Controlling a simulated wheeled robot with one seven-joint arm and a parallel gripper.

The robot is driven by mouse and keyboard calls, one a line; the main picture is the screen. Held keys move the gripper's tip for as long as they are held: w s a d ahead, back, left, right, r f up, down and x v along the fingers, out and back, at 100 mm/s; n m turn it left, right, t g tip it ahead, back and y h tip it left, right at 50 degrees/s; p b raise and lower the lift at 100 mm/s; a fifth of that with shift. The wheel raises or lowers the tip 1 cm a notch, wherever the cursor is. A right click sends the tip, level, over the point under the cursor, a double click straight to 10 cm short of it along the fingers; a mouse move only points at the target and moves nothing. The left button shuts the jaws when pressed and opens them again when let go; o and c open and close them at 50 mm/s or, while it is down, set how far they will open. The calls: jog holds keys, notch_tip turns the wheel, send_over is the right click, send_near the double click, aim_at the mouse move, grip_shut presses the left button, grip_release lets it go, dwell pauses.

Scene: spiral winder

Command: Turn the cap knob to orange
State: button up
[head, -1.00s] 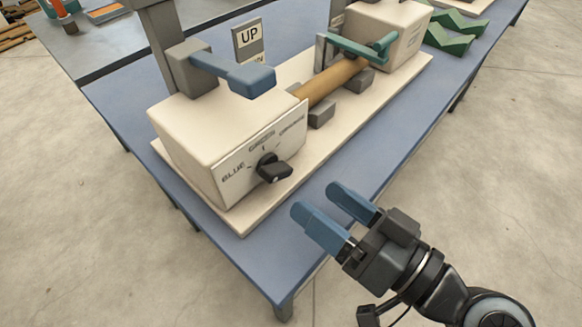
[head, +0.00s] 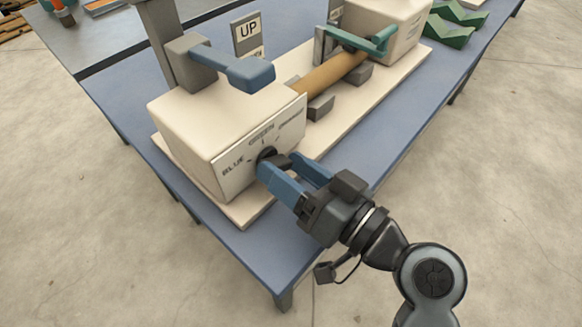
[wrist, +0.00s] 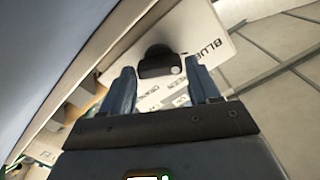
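The black cap knob (head: 267,153) is on the white label plate (head: 232,180) at the front of the near cream box. The plate reads BLUE on the left, GREEN in the middle and a word on the right that looks like ORANGE. My gripper (head: 281,163) is open, with its blue fingers reaching to either side of the knob. In the wrist view the knob (wrist: 158,62) lies between the fingertips (wrist: 160,68), with small gaps beside it. The fingers partly hide the knob in the head view, and I cannot tell which word it points to.
A blue lever (head: 235,70) stands out above the near box. A brown roll (head: 328,76) runs to the far cream box (head: 385,25), which has a green handle (head: 365,45). An UP sign (head: 247,30) stands behind. The floor to the right is clear.

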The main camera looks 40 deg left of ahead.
jog(key=c, duration=0.7)
jog(key=shift+o, duration=0.2)
